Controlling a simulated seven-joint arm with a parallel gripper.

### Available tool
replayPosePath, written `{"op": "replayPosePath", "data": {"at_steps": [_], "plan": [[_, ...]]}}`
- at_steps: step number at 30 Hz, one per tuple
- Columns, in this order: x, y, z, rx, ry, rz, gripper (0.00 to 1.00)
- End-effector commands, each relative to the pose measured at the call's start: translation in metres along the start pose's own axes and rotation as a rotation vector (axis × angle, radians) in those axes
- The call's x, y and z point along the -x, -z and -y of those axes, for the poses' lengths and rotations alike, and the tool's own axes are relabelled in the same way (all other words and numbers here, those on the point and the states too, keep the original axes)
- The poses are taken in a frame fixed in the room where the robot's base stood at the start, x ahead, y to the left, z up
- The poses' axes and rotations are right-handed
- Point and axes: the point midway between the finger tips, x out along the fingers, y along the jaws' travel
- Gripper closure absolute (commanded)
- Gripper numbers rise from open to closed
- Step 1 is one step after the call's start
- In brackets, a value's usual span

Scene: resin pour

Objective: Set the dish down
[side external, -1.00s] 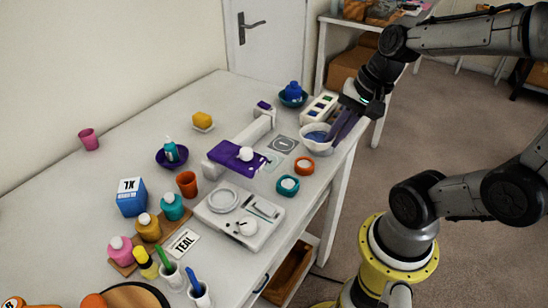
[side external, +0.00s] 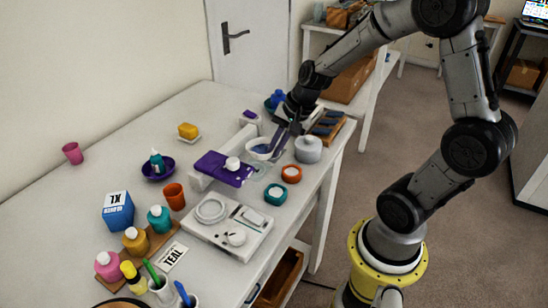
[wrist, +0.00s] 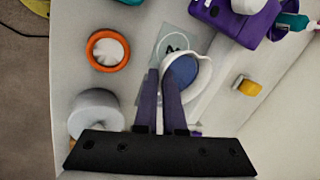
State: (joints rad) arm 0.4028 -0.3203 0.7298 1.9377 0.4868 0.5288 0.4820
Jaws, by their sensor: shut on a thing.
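The dish (side external: 259,149) is a white bowl with blue inside. It is near the far right part of the white table, just right of the purple block. My gripper (side external: 279,150) has its long dark fingers at the dish's right side. In the wrist view, the dish (wrist: 203,78) shows a pale rim and blue contents, and my gripper (wrist: 160,74) is shut on its left edge. A grey square mat (wrist: 172,38) with a dark mark lies partly behind the dish. I cannot tell whether the dish touches the surface beneath it.
A purple block (side external: 222,170) stands left of the dish. A wooden tray (side external: 341,130) lies behind the pot. The table's front left holds bottles and cups.

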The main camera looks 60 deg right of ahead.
Motion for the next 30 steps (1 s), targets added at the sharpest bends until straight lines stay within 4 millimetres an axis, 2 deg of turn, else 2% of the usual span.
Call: {"op": "replayPosePath", "data": {"at_steps": [3, 8, 20, 21, 26, 30], "plan": [[-0.017, 0.002, -0.002, -0.001, -0.004, 0.002, 1.00], [-0.034, 0.002, -0.009, 0.000, -0.002, 0.001, 1.00], [-0.038, 0.002, -0.011, 0.000, -0.001, 0.000, 1.00], [-0.039, 0.002, -0.011, 0.001, -0.001, 0.000, 0.91], [-0.038, 0.002, -0.011, 0.001, -0.001, 0.000, 0.63], [-0.038, 0.002, -0.011, 0.001, -0.002, 0.001, 0.63]]}}
